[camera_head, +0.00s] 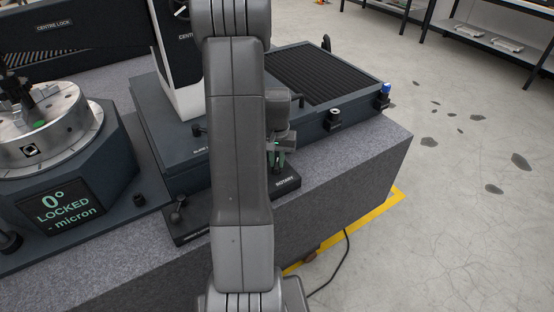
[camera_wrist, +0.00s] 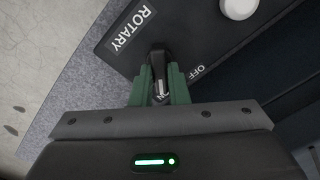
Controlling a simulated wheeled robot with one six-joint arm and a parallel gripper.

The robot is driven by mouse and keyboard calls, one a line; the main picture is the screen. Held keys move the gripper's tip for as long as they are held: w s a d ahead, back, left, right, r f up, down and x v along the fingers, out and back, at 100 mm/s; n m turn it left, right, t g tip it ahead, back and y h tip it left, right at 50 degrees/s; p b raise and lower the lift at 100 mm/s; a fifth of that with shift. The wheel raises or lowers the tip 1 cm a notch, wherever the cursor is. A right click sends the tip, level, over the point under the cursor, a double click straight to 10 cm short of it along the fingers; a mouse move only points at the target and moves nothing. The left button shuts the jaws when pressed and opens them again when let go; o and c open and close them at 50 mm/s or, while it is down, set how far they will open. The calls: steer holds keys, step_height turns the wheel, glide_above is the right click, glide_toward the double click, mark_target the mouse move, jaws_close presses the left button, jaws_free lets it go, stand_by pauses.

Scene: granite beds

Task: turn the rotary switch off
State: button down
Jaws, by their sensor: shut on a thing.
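The rotary switch (camera_wrist: 158,62) has a black knob on a dark panel (camera_wrist: 120,22) marked ROTARY, with an OFF mark (camera_wrist: 198,72) to the right of the knob in the wrist view. My gripper (camera_wrist: 159,84) is shut on the knob, with a green finger on each side of it. The knob's pointer lies roughly along the fingers, and its exact setting is hard to tell. In the head view my gripper (camera_head: 276,152) is over the panel (camera_head: 288,184) at the granite's front edge. My own arm hides much of the panel there.
A white round button (camera_wrist: 238,8) is close by on the panel. A round metal table (camera_head: 48,120) with a LOCKED display (camera_head: 66,210) stands left. A dark machine bed (camera_head: 312,75) lies behind. A cable (camera_head: 335,268) runs on the floor below the granite.

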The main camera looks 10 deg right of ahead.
mark_target(276, 163)
steer(key=shift+n, duration=0.3)
steer(key=n, duration=0.5)
steer(key=shift+a+n+b, duration=0.15)
steer(key=shift+n+b, duration=0.15)
steer(key=n, duration=0.5)
steer(key=shift+n, duration=0.3)
steer(key=c, duration=1.4)
jaws_free()
steer(key=shift+r, duration=0.1)
step_height(276, 163, up, 14)
steer(key=shift+p, duration=0.3)
steer(key=shift+f, duration=0.25)
step_height(276, 163, down, 14)
steer(key=shift+a+r+b, duration=0.1)
steer(key=shift+r+b, duration=0.05)
steer(key=shift+b, duration=0.3)
